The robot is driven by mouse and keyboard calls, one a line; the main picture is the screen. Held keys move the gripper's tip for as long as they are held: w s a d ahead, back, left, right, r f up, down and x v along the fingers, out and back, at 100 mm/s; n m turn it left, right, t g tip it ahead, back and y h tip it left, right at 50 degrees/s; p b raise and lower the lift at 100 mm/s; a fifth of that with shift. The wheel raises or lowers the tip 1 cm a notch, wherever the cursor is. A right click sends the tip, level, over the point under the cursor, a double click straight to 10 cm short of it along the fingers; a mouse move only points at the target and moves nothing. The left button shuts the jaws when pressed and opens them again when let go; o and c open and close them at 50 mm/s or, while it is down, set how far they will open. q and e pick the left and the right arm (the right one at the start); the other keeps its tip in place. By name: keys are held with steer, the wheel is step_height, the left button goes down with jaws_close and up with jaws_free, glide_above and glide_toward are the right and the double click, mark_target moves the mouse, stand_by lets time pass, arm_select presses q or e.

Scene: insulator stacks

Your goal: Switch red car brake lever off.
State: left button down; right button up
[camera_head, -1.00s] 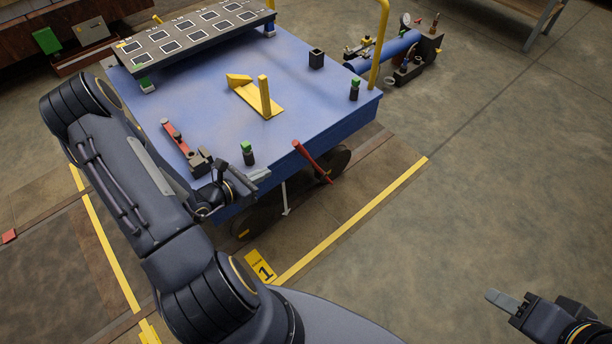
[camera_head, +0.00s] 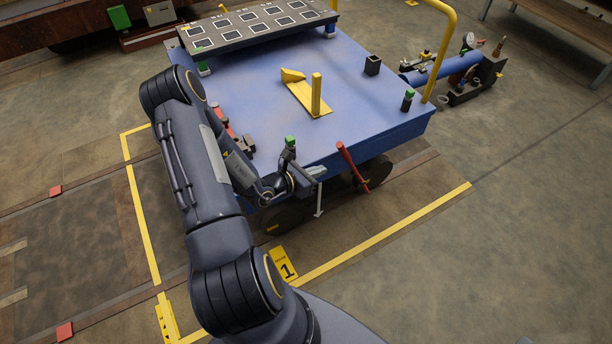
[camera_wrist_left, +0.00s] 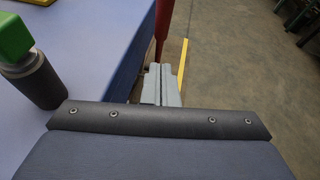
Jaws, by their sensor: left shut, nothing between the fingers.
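The red brake lever (camera_head: 352,166) slants at the front side of the blue car (camera_head: 375,141), its upper end leaning left. In the left wrist view the red lever (camera_wrist_left: 162,28) stands just beyond my fingertips. My left gripper (camera_head: 318,171) is shut and empty, just left of the lever in the head view. In the left wrist view its grey fingers (camera_wrist_left: 161,80) lie together and point at the lever; whether they touch it I cannot tell. Only a sliver of what looks like my right gripper (camera_head: 525,341) shows at the bottom edge.
The car deck bears a yellow bracket (camera_head: 306,98), a black panel with white squares (camera_head: 255,27) and green-topped posts, one (camera_wrist_left: 30,65) close left of my left gripper. A yellow handrail (camera_head: 447,50) rises at the right corner.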

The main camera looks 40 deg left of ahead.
arm_select(q)
steer(key=w+d, duration=0.1)
steer(key=w, duration=0.5)
steer(key=shift+r+b, duration=0.3)
steer(key=shift+r, duration=0.1)
arm_select(e)
steer(key=shift+f, duration=0.45)
arm_select(q)
steer(key=shift+r, duration=0.1)
arm_select(e)
steer(key=shift+r, duration=0.15)
